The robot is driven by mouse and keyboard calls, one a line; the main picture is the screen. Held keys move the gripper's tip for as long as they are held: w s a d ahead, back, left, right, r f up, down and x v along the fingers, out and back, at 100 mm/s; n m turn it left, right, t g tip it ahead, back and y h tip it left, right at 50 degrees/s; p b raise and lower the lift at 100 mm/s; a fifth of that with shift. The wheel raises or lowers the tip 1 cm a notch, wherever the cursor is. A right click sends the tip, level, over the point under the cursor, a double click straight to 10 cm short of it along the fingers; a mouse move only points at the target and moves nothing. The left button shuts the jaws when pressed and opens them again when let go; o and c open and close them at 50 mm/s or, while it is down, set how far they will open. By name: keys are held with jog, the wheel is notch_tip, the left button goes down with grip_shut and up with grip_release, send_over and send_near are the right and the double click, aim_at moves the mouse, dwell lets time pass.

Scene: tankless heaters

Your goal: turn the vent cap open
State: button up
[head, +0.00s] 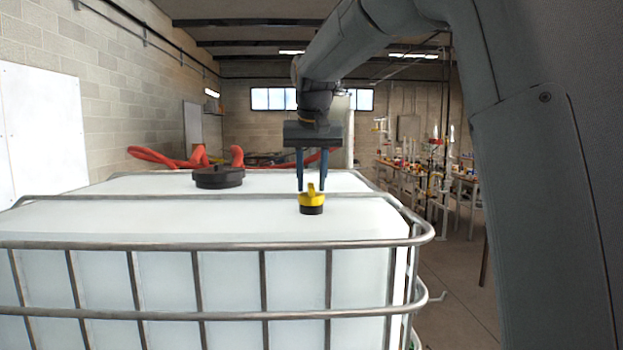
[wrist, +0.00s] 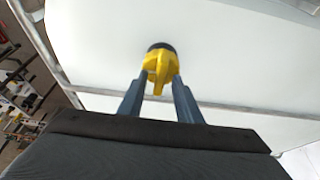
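The vent cap (head: 311,199) is yellow with a raised grip bar, on a black base on top of the white tank (head: 120,220). My gripper (head: 312,188) points down over the cap, with its two blue-grey fingers apart. In the wrist view, the cap (wrist: 158,66) lies at the fingertips, its yellow bar pointing down the picture between the fingers (wrist: 161,82). The fingertips are close to the bar's sides; I cannot tell whether they touch it.
A large black lid (head: 218,177) sits on the tank to the left. Metal cage rails (head: 200,243) run around the tank. Red hoses (head: 165,160) lie behind it. Benches with pipework (head: 430,170) stand at the back right. Open floor (head: 460,280) shows right of the tank.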

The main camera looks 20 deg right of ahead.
grip_shut()
jog(key=n, duration=0.1)
jog(key=n+y, duration=0.1)
jog(key=n, duration=0.2)
jog(key=shift+d+y, duration=0.25)
jog(key=shift+y, duration=0.05)
jog(key=n, duration=0.2)
jog(key=n+y, duration=0.1)
jog(key=n, duration=0.1)
jog(key=shift+w+d+n+g+y, duration=0.1)
jog(key=shift+n+g+y, duration=0.2)
jog(key=n+g+y, duration=0.1)
jog(key=n, duration=0.3)
jog(key=shift+w+d, duration=0.1)
jog(key=n+g, duration=0.1)
jog(key=n, duration=0.1)
jog(key=n+g+y, duration=0.1)
jog(key=n, duration=0.2)
jog(key=shift+w+r, duration=0.1)
jog(key=shift+w, duration=0.05)
jog(key=shift+n, duration=0.3)
